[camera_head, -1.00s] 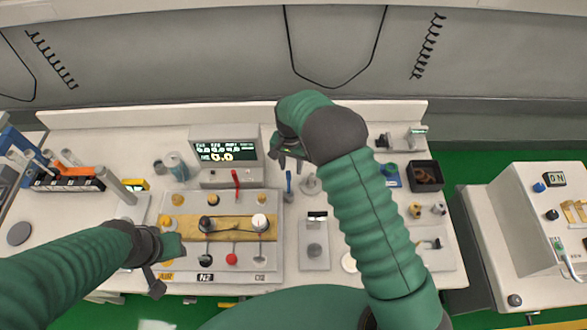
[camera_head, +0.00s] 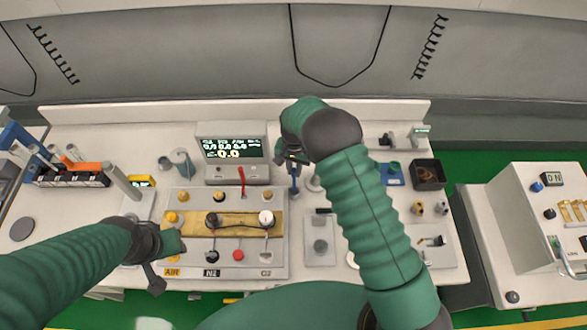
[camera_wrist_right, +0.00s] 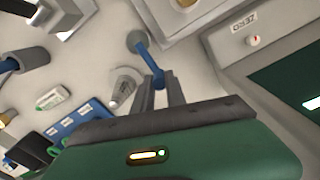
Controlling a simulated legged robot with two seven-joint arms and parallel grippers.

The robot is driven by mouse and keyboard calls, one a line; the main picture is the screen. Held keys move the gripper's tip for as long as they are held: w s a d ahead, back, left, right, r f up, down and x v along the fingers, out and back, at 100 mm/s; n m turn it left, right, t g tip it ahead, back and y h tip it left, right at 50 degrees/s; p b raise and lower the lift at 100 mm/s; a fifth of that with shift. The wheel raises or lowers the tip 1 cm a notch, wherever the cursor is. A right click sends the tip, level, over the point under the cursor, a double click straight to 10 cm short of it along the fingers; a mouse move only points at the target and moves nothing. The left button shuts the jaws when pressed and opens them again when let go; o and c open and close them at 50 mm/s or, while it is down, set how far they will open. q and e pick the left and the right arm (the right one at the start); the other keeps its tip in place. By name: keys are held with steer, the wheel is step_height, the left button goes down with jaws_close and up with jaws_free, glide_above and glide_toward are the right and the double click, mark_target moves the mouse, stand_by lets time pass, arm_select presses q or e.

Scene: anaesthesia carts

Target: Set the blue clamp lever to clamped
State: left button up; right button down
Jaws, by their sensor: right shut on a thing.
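The blue clamp lever (camera_head: 295,182) stands on the bench right of the red lever. My right gripper (camera_head: 293,163) is at its upper end. In the right wrist view the lever (camera_wrist_right: 147,56) runs from a round grey base (camera_wrist_right: 138,40) to between the fingertips of my right gripper (camera_wrist_right: 161,82), which is shut on its end. My left gripper (camera_head: 157,277) hangs low over the front left of the bench, apart from the lever. Its fingers are too unclear to judge.
A grey monitor box (camera_head: 232,151) stands left of the lever. A grey cone-shaped piece (camera_wrist_right: 122,86) is close beside my right fingers. A blue tray (camera_head: 391,175) and dark bin (camera_head: 428,175) are at right.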

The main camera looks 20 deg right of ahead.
steer(key=shift+s+a, duration=0.1)
steer(key=shift+a, duration=0.3)
steer(key=shift+d+f+n+b, duration=0.15)
steer(key=shift+d+n+b, duration=0.05)
steer(key=shift+n+b, duration=0.3)
steer(key=shift+d, duration=0.3)
steer(key=c, duration=1.8)
jaws_free()
steer(key=shift+a, duration=0.1)
steer(key=o, duration=0.4)
steer(key=shift+a+r, duration=0.2)
steer(key=shift+a, duration=0.1)
steer(key=shift+o, duration=0.2)
steer(key=shift+a, duration=0.1)
steer(key=shift+d+r, duration=0.25)
steer(key=r, duration=0.2)
steer(key=r+b, duration=0.1)
steer(key=r, duration=0.2)
steer(key=shift+w+d+r, duration=0.1)
steer(key=shift+w+r, duration=0.1)
arm_select(q)
steer(key=f, duration=0.1)
steer(key=f+b, duration=0.1)
steer(key=f, duration=0.1)
steer(key=shift+s+d, duration=0.2)
steer(key=shift+d, duration=0.15)
arm_select(e)
step_height(320, 180, up, 11)
steer(key=shift+a, duration=0.35)
steer(key=shift+s+d, duration=0.1)
